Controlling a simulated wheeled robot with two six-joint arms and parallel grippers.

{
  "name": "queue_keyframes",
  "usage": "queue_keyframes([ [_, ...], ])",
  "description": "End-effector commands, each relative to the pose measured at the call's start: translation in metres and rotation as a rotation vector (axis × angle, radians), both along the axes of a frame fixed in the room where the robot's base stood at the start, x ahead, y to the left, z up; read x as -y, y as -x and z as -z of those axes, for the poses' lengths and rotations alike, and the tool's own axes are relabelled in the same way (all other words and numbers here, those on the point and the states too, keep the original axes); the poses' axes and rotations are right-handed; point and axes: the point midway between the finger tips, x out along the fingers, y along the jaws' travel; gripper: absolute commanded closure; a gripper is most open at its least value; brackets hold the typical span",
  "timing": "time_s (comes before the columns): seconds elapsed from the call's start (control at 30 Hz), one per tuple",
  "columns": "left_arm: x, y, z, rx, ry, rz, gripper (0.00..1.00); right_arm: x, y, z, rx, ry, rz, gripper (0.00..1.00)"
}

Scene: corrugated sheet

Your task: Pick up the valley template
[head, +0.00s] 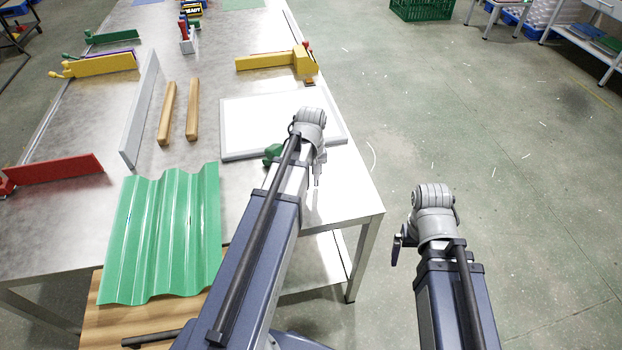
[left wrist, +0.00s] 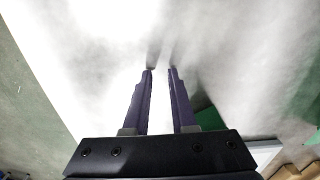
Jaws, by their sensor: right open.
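I cannot tell for sure which thing is the valley template. A small green piece (head: 272,152) lies at the near edge of the white framed board, partly hidden by my left arm. A green piece (left wrist: 209,119) also shows beside the right finger in the left wrist view. My left gripper (head: 317,183) points down over the bare table near its right edge. In the left wrist view its two purple fingers (left wrist: 160,69) stand apart with nothing between them. My right gripper (head: 398,248) is open, off the table to the right, and mostly hidden by its wrist.
The green corrugated sheet (head: 170,232) lies at the near left, over a wooden board (head: 98,320). Two wooden bars (head: 192,110), a grey upright strip (head: 141,108), a white framed board (head: 240,122), a red piece (head: 55,169) and yellow pieces (head: 268,61) are on the metal table.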

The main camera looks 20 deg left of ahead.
Motion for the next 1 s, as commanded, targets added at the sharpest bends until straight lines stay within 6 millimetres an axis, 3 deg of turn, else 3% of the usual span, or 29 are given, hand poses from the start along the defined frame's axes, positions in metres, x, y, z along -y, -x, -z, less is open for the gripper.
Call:
queue_keyframes([
  [0.07, 0.0000, 0.0000, 0.0000, 0.000, 0.000, 0.000, 0.66, 0.0000, 0.0000, 0.0000, 0.000, 0.000, 0.000, 0.03],
  [0.63, 0.0000, 0.0000, 0.0000, 0.000, 0.000, 0.000, 0.03, 0.0000, 0.0000, 0.0000, 0.000, 0.000, 0.000, 0.03],
  [1.0, 0.0000, 0.0000, -0.0031, 0.000, 0.000, 0.000, 0.03, 0.0000, 0.0000, -0.0031, 0.000, 0.000, 0.000, 0.03],
])
